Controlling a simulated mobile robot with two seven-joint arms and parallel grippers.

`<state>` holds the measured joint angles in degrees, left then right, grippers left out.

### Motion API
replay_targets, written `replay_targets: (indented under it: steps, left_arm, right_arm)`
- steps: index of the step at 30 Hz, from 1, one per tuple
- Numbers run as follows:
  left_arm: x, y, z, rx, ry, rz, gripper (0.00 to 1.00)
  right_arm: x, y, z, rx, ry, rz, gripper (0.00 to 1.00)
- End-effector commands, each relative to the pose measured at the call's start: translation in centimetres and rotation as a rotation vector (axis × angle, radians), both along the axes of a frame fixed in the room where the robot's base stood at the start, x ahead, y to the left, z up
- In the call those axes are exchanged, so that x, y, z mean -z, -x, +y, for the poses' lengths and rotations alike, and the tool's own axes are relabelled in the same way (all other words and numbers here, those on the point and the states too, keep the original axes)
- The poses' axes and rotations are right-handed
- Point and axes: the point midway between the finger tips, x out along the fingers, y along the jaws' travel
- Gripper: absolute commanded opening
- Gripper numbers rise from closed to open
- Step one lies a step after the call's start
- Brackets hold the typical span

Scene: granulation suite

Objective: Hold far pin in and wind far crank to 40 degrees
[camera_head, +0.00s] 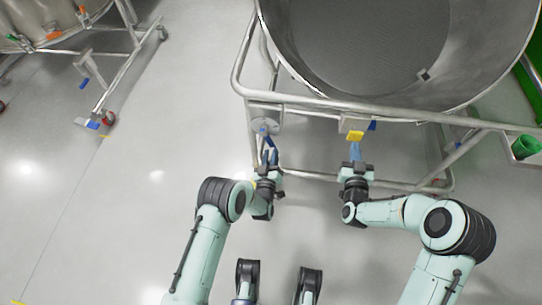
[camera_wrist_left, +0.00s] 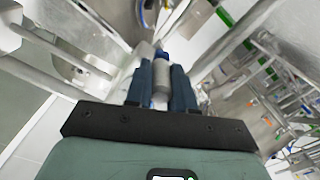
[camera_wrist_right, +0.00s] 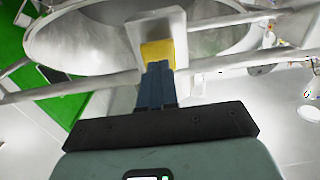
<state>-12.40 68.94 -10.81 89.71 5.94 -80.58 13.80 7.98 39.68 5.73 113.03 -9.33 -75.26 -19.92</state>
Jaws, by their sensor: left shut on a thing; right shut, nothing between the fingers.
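My left gripper (camera_head: 268,152) is shut on the crank handle, a grey cylinder with a blue end (camera_wrist_left: 164,72), which sits between the fingers in the left wrist view. In the head view the crank's round grey disc (camera_head: 263,126) is just beyond these fingers, on the cart frame. My right gripper (camera_head: 355,150) is shut and empty, its blue fingertips at the yellow pin (camera_head: 356,135). In the right wrist view the fingertips meet the lower edge of the yellow pin (camera_wrist_right: 157,52) on a grey bracket (camera_wrist_right: 174,20). How deep the pin sits cannot be told.
A large steel bowl (camera_head: 440,75) stands in the tubular frame (camera_head: 300,101) above both grippers. A small blue part (camera_head: 372,126) is beside the yellow pin. A green container (camera_head: 525,147) is at the right. Another wheeled frame (camera_head: 125,75) stands at upper left; the floor between is clear.

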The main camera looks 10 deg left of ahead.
Motion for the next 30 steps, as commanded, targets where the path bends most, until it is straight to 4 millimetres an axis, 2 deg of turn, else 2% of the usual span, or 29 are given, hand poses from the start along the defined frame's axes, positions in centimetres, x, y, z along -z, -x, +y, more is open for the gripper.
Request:
replay_targets:
  steps: [1, 13, 28, 29, 30]
  left_arm:
    - [-0.5, -0.2, -0.1, 0.000, 0.002, -0.011, 0.00]
    - [-0.5, -0.2, -0.2, 0.002, 0.003, -0.011, 0.00]
    - [-0.5, -0.2, -0.3, 0.004, 0.003, -0.010, 0.00]
    - [-0.5, -0.2, -0.3, 0.004, 0.003, -0.010, 0.30]
    - [-0.4, -0.2, -0.3, 0.004, 0.003, -0.010, 0.43]
  right_arm:
    - [0.0, 0.4, 0.0, 0.000, 0.000, 0.000, 0.00]
    - [0.0, 3.4, 0.0, 0.001, 0.000, 0.000, 0.00]
    - [-0.1, 3.6, -0.1, 0.001, 0.000, -0.002, 0.00]
    - [-0.1, 3.6, -0.1, 0.001, 0.000, -0.002, 0.00]
    - [-0.1, 3.6, -0.1, 0.001, 0.000, -0.002, 0.00]
